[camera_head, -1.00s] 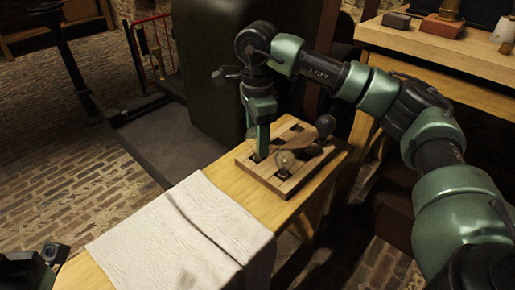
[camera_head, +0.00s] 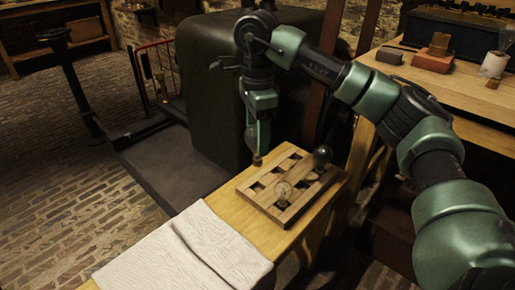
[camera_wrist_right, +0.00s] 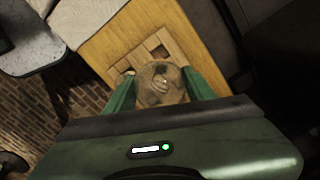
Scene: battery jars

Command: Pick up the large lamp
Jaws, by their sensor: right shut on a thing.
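My right gripper (camera_head: 258,140) is shut on a clear glass lamp with a brass-coloured base (camera_head: 257,159), held above the far left corner of the wooden rack (camera_head: 243,186). In the right wrist view, the round glass of this lamp (camera_wrist_right: 161,84) sits between the two green fingers. Two other lamps stand in the rack: a clear one (camera_head: 283,191) near the front and a darker one (camera_head: 322,156) at the right. Both look smaller than the held lamp. My left gripper is not in view.
The rack, with several square holes, lies on a narrow wooden table. A white cloth (camera_head: 205,250) covers the table's near end. A large dark green cabinet (camera_head: 215,85) stands behind. A workbench (camera_head: 470,95) at the right carries blocks and a bulb in a white holder (camera_head: 494,64).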

